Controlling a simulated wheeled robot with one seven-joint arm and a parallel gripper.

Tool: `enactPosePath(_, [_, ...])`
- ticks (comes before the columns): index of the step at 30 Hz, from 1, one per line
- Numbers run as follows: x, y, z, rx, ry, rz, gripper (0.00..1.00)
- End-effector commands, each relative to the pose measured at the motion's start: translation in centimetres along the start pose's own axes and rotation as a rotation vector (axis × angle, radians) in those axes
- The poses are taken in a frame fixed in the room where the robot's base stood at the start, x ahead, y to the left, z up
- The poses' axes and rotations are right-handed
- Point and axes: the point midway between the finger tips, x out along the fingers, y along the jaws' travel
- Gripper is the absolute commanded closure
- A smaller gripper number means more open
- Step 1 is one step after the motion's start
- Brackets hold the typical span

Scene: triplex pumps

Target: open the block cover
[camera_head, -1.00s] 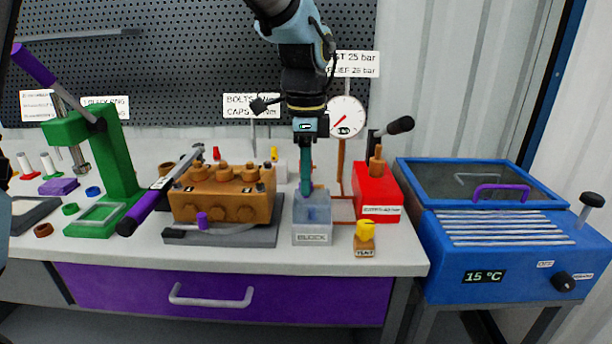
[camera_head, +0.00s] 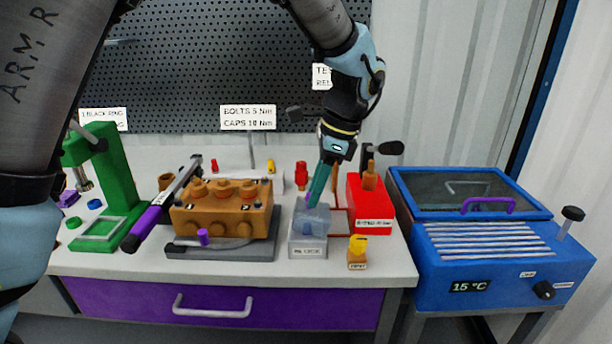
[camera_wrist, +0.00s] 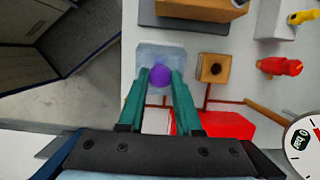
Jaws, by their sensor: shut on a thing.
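The block cover (camera_head: 312,218) is a translucent pale-blue lid on a grey box (camera_head: 307,246) at the middle of the bench's front; it looks tilted on the box. In the wrist view the cover (camera_wrist: 174,55) shows as a pale square with a round purple knob (camera_wrist: 160,76) on it. My gripper (camera_head: 309,203) has long teal fingers, slants down from the upper right and meets the cover's top. In the wrist view my gripper (camera_wrist: 161,80) is shut on the purple knob, one finger on each side. The inside of the box is mostly hidden.
The brown pump (camera_head: 222,212) stands just left on a grey plate. A red box (camera_head: 370,202) is close on the right, and a small yellow-capped piece (camera_head: 357,249) stands in front of it. A blue chiller (camera_head: 497,250) is further right. A gauge (camera_wrist: 305,145) shows in the wrist view.

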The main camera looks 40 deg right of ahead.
Motion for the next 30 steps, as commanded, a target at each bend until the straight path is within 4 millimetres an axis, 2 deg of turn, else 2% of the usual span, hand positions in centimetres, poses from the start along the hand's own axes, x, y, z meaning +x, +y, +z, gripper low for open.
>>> enactPosePath(1, [-0.65, 0.15, -0.38, 0.006, -0.035, 0.004, 1.00])
enactPosePath(6, [-0.72, 0.10, -1.02, 0.002, -0.112, 0.001, 1.00])
enactPosePath(17, [-0.54, 0.10, -1.14, -0.001, -0.125, 0.000, 1.00])
enactPosePath(18, [-0.54, 0.09, -1.15, -0.001, -0.125, 0.000, 0.62])
enactPosePath(25, [-0.58, 0.04, -1.13, -0.001, -0.124, -0.002, 0.37])
enactPosePath(30, [-0.60, 0.01, -1.11, -0.001, -0.123, -0.002, 0.37])
